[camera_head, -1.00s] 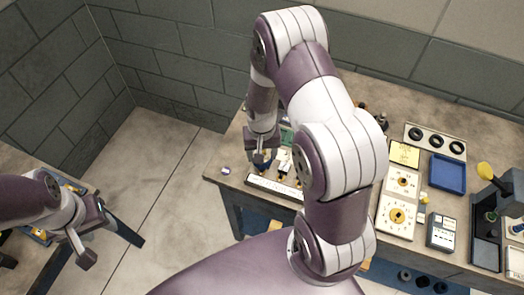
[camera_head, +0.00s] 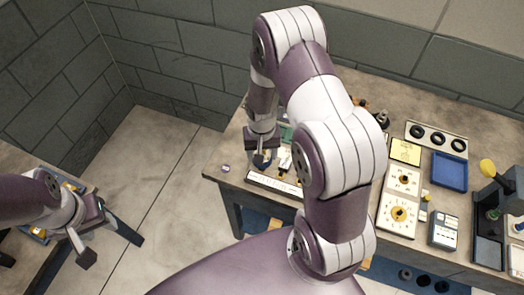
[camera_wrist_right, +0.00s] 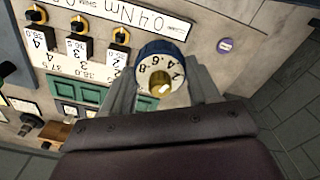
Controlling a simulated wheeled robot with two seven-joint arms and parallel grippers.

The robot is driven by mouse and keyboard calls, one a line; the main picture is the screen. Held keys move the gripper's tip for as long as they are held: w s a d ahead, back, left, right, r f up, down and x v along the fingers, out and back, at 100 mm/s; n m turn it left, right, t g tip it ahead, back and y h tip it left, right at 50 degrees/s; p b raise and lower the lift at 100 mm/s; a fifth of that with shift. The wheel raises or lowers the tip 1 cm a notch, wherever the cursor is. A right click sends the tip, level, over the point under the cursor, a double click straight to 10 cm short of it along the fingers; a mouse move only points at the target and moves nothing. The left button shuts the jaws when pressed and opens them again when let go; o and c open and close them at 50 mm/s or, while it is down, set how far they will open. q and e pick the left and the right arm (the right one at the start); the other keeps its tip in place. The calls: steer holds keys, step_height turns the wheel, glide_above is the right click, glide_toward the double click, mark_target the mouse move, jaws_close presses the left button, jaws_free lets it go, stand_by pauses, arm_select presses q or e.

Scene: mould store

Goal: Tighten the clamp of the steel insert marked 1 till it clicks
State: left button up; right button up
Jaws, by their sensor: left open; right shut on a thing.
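In the right wrist view, my right gripper (camera_wrist_right: 163,95) is shut on a round driver (camera_wrist_right: 152,62) with a blue rim, a numbered white dial and a brass centre. I see it end-on. The insert marked 1 is not visible; the driver covers the place beside block 2. In the head view, my right gripper (camera_head: 262,158) is over the bench's left end. My left gripper (camera_head: 88,243) is open over the lower left table.
A white strip reading 0.4 Nm (camera_wrist_right: 125,14) lies along the row. A purple disc (camera_wrist_right: 226,44) lies near the bench edge. Green blocks (camera_wrist_right: 118,101) sit behind the row. Dial plates (camera_head: 397,212), a blue tray (camera_head: 449,171) and a black-ringed panel (camera_head: 436,138) stand farther right.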

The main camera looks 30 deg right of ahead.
steer(key=shift+f, duration=0.1)
steer(key=o, duration=0.5)
steer(key=c, duration=0.6)
steer(key=m, duration=0.4)
steer(key=shift+f+m, duration=0.1)
steer(key=shift+m, duration=1.7)
steer(key=shift+m+p, duration=0.4)
steer(key=shift+m, duration=1.2)
steer(key=shift+m+p, duration=0.3)
steer(key=shift+m, duration=1.6)
steer(key=shift+f+n, duration=0.1)
steer(key=shift+n, duration=0.6)
